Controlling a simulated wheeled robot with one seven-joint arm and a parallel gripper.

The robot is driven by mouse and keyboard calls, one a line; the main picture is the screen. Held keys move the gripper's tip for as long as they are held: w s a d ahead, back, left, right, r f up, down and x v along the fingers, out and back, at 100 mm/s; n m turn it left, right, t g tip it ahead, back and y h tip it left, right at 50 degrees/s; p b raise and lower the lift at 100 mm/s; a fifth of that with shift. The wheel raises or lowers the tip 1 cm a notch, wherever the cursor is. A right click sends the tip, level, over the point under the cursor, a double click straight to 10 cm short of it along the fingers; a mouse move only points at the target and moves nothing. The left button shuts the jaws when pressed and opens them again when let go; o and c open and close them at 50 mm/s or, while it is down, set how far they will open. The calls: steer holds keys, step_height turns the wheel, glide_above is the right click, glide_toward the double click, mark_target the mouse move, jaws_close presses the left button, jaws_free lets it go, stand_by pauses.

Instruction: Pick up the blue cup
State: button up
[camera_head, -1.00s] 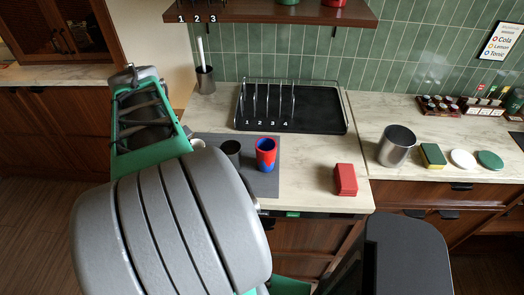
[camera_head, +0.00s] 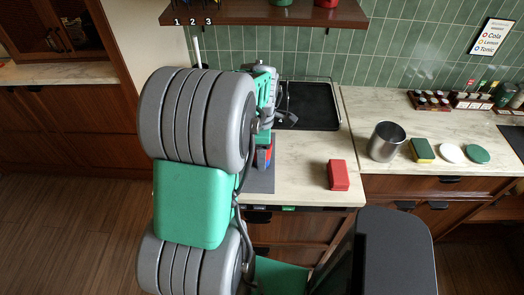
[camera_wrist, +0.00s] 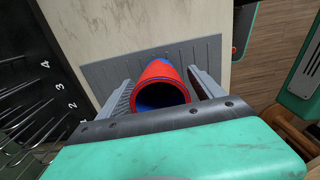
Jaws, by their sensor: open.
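A cup with a red rim and patches of red and blue (camera_wrist: 160,82) stands on a grey ribbed mat (camera_wrist: 103,72). In the wrist view my gripper (camera_wrist: 160,76) is open, with one finger on each side of the cup. Whether the fingers touch it is unclear. In the head view my arm hides most of the cup, and only a strip of red and blue (camera_head: 265,157) shows on the mat (camera_head: 262,182). No plain blue cup shows.
A black drying tray (camera_head: 318,108) lies behind the mat, its numbered rack showing in the wrist view (camera_wrist: 35,105). A red block (camera_head: 339,175) stands to the right. A metal canister (camera_head: 386,141), sponge (camera_head: 422,150) and discs are farther right.

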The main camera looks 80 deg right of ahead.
steer(key=shift+c, duration=0.6)
steer(key=c, duration=1.3)
